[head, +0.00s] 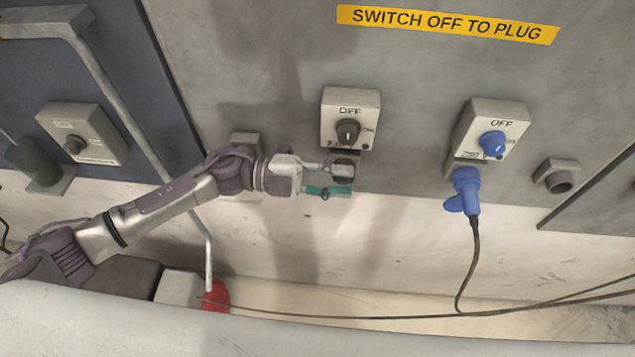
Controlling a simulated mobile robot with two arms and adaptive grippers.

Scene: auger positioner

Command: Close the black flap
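The grey switch box marked OFF (350,118) with a dark knob is on the wall panel near the middle. Below it is a dark socket with a black flap (345,158), partly hidden behind my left gripper. I cannot tell how far the flap stands open. My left gripper (341,181) comes in from the left, with its fingertips in front of the socket. The upper finger overlaps the flap area; contact cannot be told. My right gripper is not in view.
To the right, a second switch box (498,130) has a blue knob and a blue plug (464,192) with a hanging cable (470,262). A small grey outlet (557,177) sits further right. A pipe (120,110) runs down the left. The wall between both boxes is clear.

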